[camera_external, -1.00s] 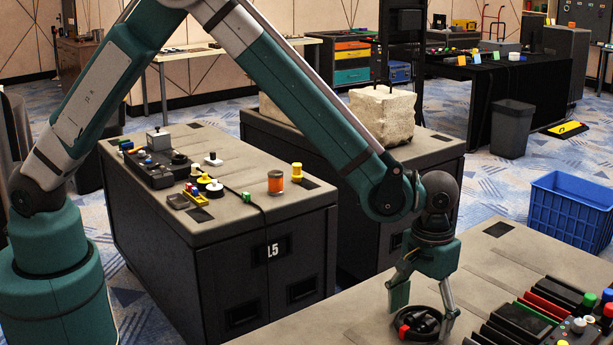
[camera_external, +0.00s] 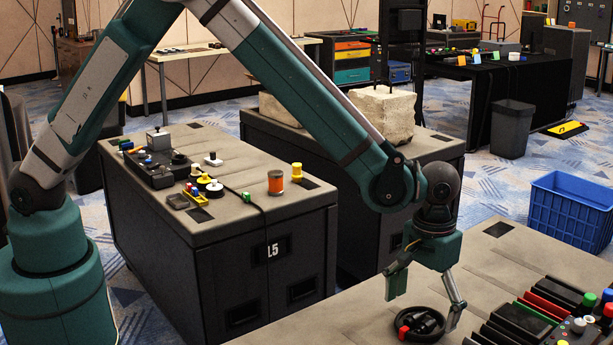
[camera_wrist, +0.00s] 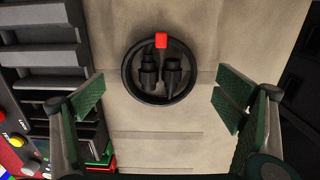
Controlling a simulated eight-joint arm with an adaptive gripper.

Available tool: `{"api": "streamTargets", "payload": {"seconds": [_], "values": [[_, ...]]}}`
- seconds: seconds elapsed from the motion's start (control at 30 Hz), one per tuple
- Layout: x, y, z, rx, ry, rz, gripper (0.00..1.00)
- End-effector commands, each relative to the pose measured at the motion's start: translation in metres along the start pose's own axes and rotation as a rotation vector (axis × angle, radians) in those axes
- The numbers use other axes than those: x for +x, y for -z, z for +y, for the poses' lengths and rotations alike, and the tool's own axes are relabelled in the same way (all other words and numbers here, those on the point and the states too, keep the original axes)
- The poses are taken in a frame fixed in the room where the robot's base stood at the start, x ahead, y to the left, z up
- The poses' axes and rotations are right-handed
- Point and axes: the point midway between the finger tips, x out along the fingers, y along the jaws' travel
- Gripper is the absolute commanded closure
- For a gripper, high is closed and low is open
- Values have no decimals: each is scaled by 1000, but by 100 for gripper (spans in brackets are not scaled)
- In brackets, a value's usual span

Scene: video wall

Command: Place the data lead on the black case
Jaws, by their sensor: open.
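A black case marked L5 (camera_external: 270,285), with a grey top, stands left of the near right case.
Black modules with red and green parts (camera_external: 530,318) lie right of the coil. Another case behind bears a stone block (camera_external: 382,114). A blue crate (camera_external: 572,210) stands on the floor.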

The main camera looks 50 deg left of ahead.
Motion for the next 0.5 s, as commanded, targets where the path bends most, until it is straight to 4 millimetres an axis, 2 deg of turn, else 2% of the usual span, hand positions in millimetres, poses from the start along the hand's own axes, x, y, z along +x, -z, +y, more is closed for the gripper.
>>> {"api": "streamTargets", "payload": {"seconds": [0.5], "values": [[-81,0,0,0,0,0,8]]}}
